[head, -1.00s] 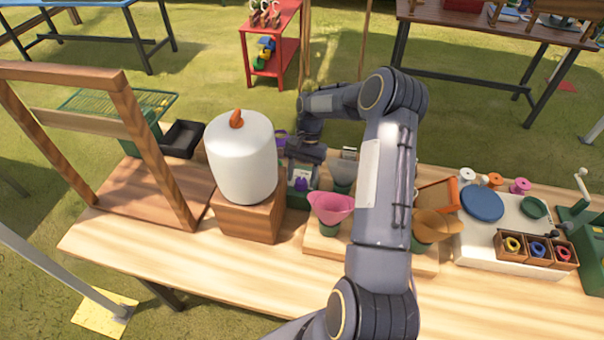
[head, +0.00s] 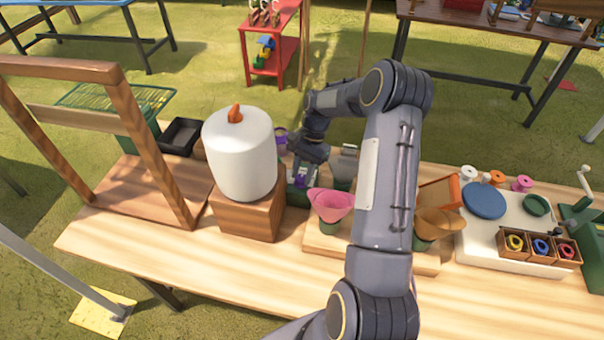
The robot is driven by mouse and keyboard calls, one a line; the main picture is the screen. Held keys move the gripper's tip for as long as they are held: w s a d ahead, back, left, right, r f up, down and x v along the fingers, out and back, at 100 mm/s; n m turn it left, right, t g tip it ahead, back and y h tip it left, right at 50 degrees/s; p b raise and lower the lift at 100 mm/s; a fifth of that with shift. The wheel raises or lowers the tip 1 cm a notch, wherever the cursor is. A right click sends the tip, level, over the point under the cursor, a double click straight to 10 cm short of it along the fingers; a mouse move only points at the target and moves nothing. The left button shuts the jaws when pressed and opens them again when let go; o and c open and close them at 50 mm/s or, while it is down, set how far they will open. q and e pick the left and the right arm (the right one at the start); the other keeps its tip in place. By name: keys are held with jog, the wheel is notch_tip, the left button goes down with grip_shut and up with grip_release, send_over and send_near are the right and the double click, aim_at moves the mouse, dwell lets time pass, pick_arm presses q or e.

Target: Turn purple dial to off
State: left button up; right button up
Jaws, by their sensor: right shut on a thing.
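The purple dial (head: 300,181) sits on a small green-and-grey unit (head: 302,194) on the wooden table, just right of the white canister. My right gripper (head: 301,171) reaches down over this unit from behind, with its jaws shut at the dial. The fingertips are small and partly hidden by the wrist. The dial's markings and its exact setting are too small to read. My left gripper is out of the picture.
The white canister (head: 240,152) on a wooden block stands close left of the unit. A wooden frame (head: 150,145) stands at left. The front tabletop is clear.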

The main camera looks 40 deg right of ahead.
jog(key=m+t, duration=0.1)
jog(key=m, duration=0.1)
jog(key=m+b, duration=0.1)
jog(key=m, duration=0.1)
jog(key=shift+s+m+t, duration=0.2)
jog(key=shift+m+t, duration=0.1)
jog(key=shift+t, duration=0.1)
jog(key=shift+s+m+t+b, duration=0.1)
jog(key=shift+m+t+b, duration=0.45)
jog(key=shift+m, duration=1.65)
jog(key=shift+t, duration=0.35)
jog(key=o, duration=1)
jog(key=shift+v, duration=3.95)
jog(key=shift+a, duration=0.15)
